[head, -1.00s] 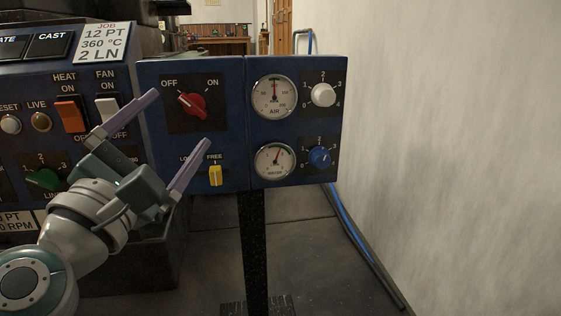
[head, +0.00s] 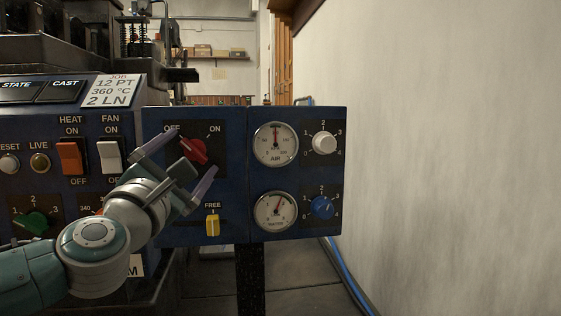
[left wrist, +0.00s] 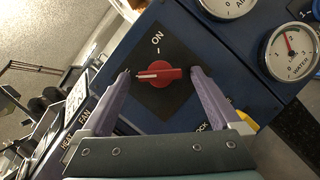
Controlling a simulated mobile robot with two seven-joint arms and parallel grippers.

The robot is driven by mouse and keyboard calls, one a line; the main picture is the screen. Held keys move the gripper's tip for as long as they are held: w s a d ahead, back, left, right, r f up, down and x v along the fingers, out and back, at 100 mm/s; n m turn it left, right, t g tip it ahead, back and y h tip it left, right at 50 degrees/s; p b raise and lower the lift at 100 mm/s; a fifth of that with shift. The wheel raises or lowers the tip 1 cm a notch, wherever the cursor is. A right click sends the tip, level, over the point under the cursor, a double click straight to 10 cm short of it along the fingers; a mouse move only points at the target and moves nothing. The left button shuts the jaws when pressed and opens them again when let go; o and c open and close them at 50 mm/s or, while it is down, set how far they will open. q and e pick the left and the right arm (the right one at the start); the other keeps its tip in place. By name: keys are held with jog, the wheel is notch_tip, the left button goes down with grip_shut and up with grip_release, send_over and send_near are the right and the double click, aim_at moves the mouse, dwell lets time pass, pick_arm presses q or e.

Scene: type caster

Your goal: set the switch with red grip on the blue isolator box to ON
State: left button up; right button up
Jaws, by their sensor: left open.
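The blue isolator box (head: 240,118) stands in the middle of the head view. Its rotary switch with red grip (head: 194,151) is at upper left of the box, and its pointer leans up-left toward OFF. In the left wrist view the red grip (left wrist: 160,75) lies between my fingers, with its white mark at the left end and the ON label above. My left gripper (head: 191,154) is open, its two lilac fingers in front of the box on either side of the grip. Contact cannot be told. A finger partly covers the OFF label. My right gripper is not in view.
Below the red switch is a yellow FREE/LOCK switch (head: 213,225), close to the lower finger. Gauges and a white knob (head: 324,143) and blue knob (head: 321,208) fill the box's right half. A control panel with an orange HEAT switch (head: 72,157) adjoins at left. A wall stands at right.

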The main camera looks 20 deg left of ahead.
pick_arm(q)
jog(key=c, duration=1.4)
jog(key=shift+o, duration=0.2)
jog(key=shift+r+m+p, duration=0.3)
jog(key=shift+m+p, duration=0.2)
jog(key=shift+p, duration=0.4)
jog(key=m+g+p, duration=0.1)
jog(key=m+p, duration=0.3)
jog(key=p, duration=0.2)
jog(key=m+g+h+p, duration=0.1)
jog(key=m+g+p, duration=0.1)
jog(key=m+p, duration=0.3)
jog(key=r+m+g+h+p, duration=0.1)
jog(key=m+p, duration=0.3)
jog(key=p, duration=0.5)
jog(key=shift+g, duration=0.3)
jog(key=shift+m+g+p, duration=0.5)
jog(key=shift+m+p, duration=0.5)
jog(key=shift+p, duration=0.1)
jog(key=shift+f+m+g+p, duration=0.1)
jog(key=shift+m+g+p, duration=0.2)
jog(key=shift+m+p, duration=0.35)
